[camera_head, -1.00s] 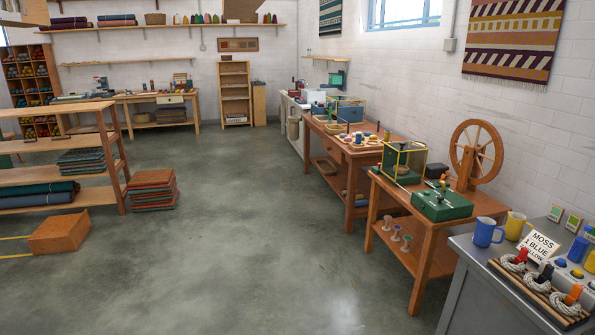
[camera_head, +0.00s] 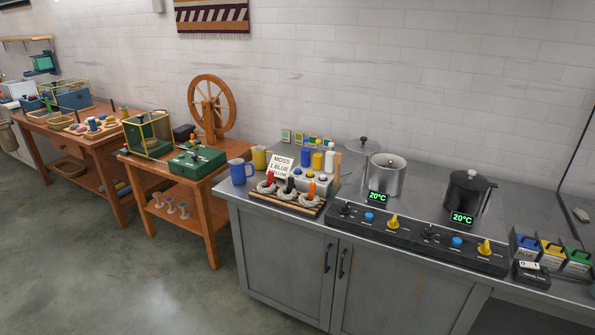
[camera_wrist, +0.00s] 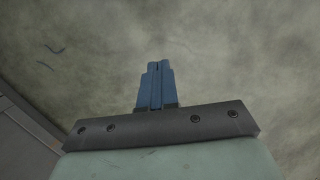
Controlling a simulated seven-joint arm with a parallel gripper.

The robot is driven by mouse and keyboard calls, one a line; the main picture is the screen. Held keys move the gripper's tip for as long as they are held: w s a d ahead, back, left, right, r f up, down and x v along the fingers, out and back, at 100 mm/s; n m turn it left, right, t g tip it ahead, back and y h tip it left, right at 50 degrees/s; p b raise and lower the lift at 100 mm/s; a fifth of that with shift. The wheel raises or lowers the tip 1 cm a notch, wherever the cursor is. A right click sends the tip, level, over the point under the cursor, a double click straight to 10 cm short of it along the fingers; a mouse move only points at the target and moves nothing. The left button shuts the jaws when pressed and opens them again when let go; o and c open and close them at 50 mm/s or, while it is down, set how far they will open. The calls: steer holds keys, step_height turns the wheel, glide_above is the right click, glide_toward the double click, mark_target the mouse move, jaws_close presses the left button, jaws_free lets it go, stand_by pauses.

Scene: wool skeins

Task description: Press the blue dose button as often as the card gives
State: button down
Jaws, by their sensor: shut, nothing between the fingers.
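The white card (camera_head: 283,163) leans on the grey counter and reads "MOSS", "1 BLUE" and a third line partly hidden by the coloured handles in front. Two blue buttons, a left one (camera_head: 368,217) and a right one (camera_head: 457,242), sit on the dark control strip below the pots. My gripper (camera_wrist: 158,66) is shut and empty over bare floor in the wrist view, away from the card and buttons.
A rack of white skeins (camera_head: 287,201) with coloured handles lies before the card. A blue mug (camera_head: 238,173) is at its left. A steel pot (camera_head: 385,176) and a black pot (camera_head: 467,195), both displaying 20°C, stand on the counter. Coloured boxes (camera_head: 552,253) are at right.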

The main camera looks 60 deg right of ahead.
steer(key=w+d+r+m+t, duration=0.2)
steer(key=w+d+r, duration=0.4)
steer(key=d, duration=0.4)
steer(key=w+d+r+m+t+h, duration=0.1)
steer(key=w+d+r+m+t, duration=0.1)
steer(key=w+d+r, duration=0.55)
steer(key=w+d+r+m+t, duration=0.2)
steer(key=w+d, duration=0.7)
steer(key=d, duration=0.3)
steer(key=d+r+m+t+h, duration=0.1)
steer(key=d+r, duration=0.8)
steer(key=d, duration=0.2)
steer(key=s+d+r+m+t+h, duration=0.1)
steer(key=d+r+m+t, duration=0.1)
steer(key=d+r, duration=0.7)
steer(key=d+r+m+t+h, duration=0.1)
steer(key=d+r+h, duration=0.1)
steer(key=d+r, duration=0.7)
steer(key=shift+s+d+r+t, duration=0.1)
steer(key=shift+d+t, duration=0.1)
steer(key=shift+d, duration=1.25)
steer(key=shift+s+d+r+t, duration=0.1)
steer(key=shift+d+t, duration=0.1)
steer(key=shift+d, duration=1.2)
steer(key=s+d+r+h, duration=0.1)
steer(key=s+d+r, duration=1.3)
steer(key=s+d, duration=0.2)
steer(key=d, duration=0.2)
steer(key=shift+s+d+n, duration=0.3)
steer(key=shift+s, duration=0.05)
